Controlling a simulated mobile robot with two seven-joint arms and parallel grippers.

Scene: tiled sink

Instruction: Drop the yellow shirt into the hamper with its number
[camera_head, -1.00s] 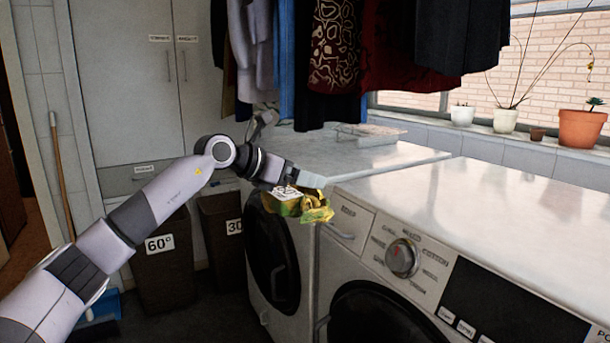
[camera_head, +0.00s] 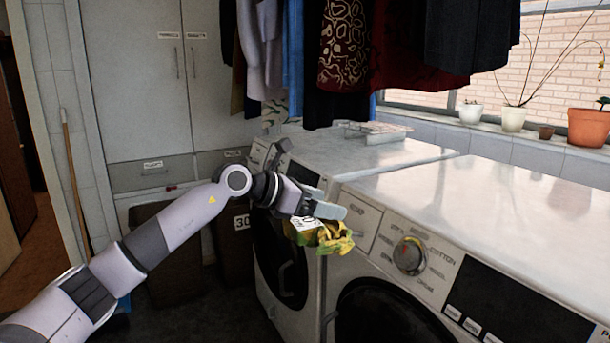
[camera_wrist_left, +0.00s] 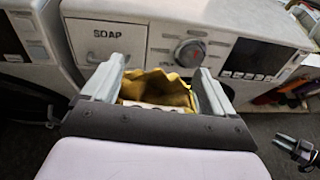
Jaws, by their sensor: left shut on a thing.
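My left gripper (camera_head: 325,208) is shut on the yellow shirt (camera_head: 338,238), a crumpled yellow and green bundle with a white tag whose marking I cannot read fully. It hangs in front of the washing machines. In the left wrist view the shirt (camera_wrist_left: 158,90) lies between the fingers, below the SOAP drawer. One dark brown hamper (camera_head: 237,262) stands behind my arm, its label partly showing "30". Another brown hamper (camera_head: 155,218) stands to its left, mostly covered by my arm, with its label hidden.
Two white washing machines (camera_head: 490,220) fill the right side. Clothes (camera_head: 340,45) hang above them, and a wire rack (camera_head: 375,130) lies on the far one. A tall grey cabinet (camera_head: 140,80) stands behind the hampers. A broom handle (camera_head: 75,180) leans at the left.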

